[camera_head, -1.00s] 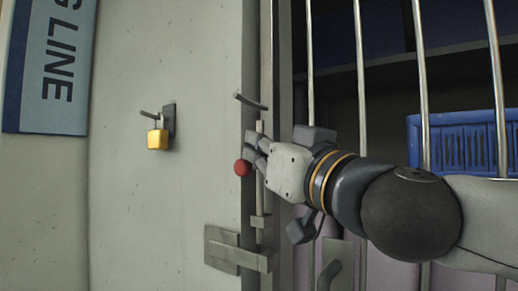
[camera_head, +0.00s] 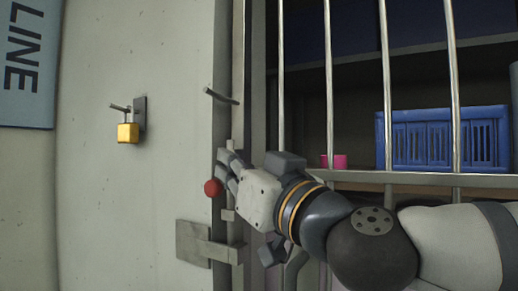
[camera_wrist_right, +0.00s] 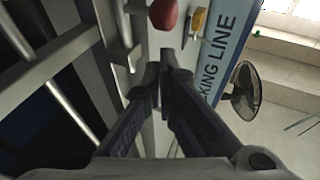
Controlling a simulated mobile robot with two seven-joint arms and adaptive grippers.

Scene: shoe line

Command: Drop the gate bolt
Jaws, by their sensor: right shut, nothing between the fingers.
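The gate bolt is a thin upright rod with a round red knob (camera_head: 212,187) on its left side, beside the gate's edge. The knob sits above a grey latch plate (camera_head: 193,242). My right gripper (camera_head: 227,168) is shut and empty, its fingertips just above and right of the knob; I cannot tell whether they touch it. The fingers hide part of the rod. In the right wrist view the knob (camera_wrist_right: 163,14) lies beyond the closed fingertips (camera_wrist_right: 160,75). My left gripper is not in view.
A yellow padlock (camera_head: 128,133) hangs from a hook on the grey wall. A peg (camera_head: 222,96) sticks out above the bolt. Gate bars (camera_head: 386,80) stand at right, with a blue crate (camera_head: 445,140) and a pink object (camera_head: 340,161) behind. A fan (camera_wrist_right: 244,92) shows in the wrist view.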

